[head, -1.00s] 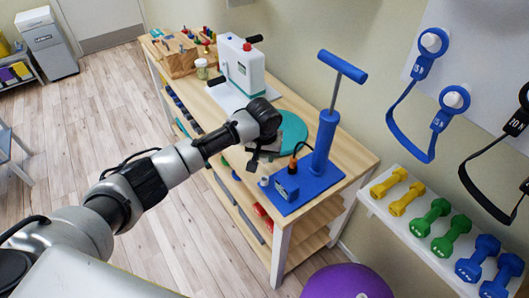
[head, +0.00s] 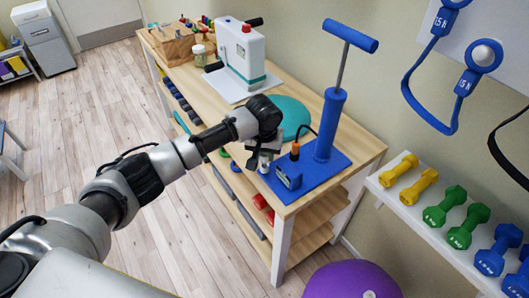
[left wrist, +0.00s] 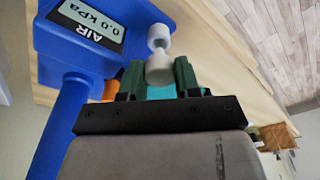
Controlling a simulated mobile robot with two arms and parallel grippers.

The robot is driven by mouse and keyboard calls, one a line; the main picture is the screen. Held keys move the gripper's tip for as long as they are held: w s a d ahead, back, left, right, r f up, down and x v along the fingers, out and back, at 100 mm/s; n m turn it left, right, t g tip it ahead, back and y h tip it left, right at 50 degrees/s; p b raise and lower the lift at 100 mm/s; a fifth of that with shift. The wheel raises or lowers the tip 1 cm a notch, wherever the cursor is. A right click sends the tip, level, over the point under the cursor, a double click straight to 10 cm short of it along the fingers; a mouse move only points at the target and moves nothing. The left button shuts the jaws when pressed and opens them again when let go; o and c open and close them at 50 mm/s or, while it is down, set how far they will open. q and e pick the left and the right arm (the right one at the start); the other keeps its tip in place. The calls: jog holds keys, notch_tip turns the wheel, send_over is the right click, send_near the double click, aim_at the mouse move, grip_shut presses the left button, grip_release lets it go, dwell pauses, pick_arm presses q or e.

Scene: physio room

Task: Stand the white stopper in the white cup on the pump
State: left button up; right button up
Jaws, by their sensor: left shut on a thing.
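The blue pump (head: 322,145) stands on its blue base plate at the near end of the wooden bench, with a blue gauge box (head: 288,178) at the front. The gauge also shows in the left wrist view (left wrist: 88,25), reading 0.0 kPa. The white cup (head: 265,169) is a small white shape at the plate's left corner. My left gripper (head: 263,158) is right over it. In the left wrist view its green fingers (left wrist: 158,80) are shut on the white stopper (left wrist: 159,68). I cannot tell whether the white end beyond the narrow neck is stopper or cup, or whether they touch.
The orange-tipped plug (head: 295,151) stands close to the right of my left gripper. A teal disc (head: 290,115) and a white device with a red knob (head: 243,55) are behind. Dumbbells (head: 435,205) on a shelf and a purple ball (head: 350,282) are at the right.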

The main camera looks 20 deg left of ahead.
pick_arm(q)
jog(key=shift+f, duration=1.05)
dwell(0.5)
jog(key=shift+f, duration=0.3)
dwell(0.6)
jog(key=o, duration=0.7)
jog(key=shift+o, duration=1.3)
jog(key=shift+s+a, duration=0.1)
jog(key=shift+a, duration=0.05)
jog(key=shift+o, duration=0.2)
jog(key=shift+d, duration=0.25)
